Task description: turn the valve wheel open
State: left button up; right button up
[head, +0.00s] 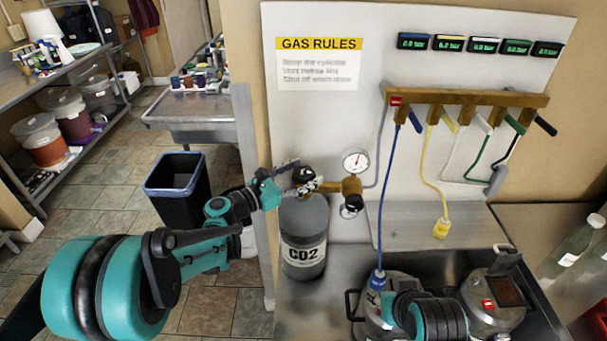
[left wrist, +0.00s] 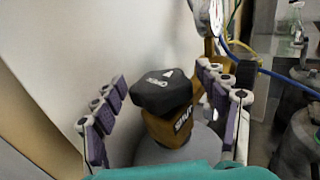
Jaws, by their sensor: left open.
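The valve wheel is a dark knob (head: 303,174) on the brass valve at the top of the grey CO2 cylinder (head: 303,232). In the left wrist view the dark wheel (left wrist: 160,92) sits on the brass valve body (left wrist: 172,128). My left gripper (head: 298,178) is open at the wheel. In the left wrist view its purple-padded fingers (left wrist: 160,80) stand on both sides of the wheel, with visible gaps. In the head view the fingers partly hide the wheel. My right gripper is not visible; part of my right arm shows at the bottom.
A round gauge (head: 356,162) stands right of the valve. A brass manifold (head: 465,98) with coloured hoses hangs on the white panel. A blue hose (head: 383,200) runs down to a metal keg (head: 372,305) at the front. A black bin (head: 178,187) stands on the floor left.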

pick_arm(q)
jog(key=c, duration=1.2)
jog(key=shift+o, duration=0.2)
jog(key=shift+n+t+y, duration=0.8)
jog(key=shift+t, duration=0.2)
jog(key=o, duration=1.2)
jog(key=shift+c, duration=0.2)
jog(key=v, duration=1.2)
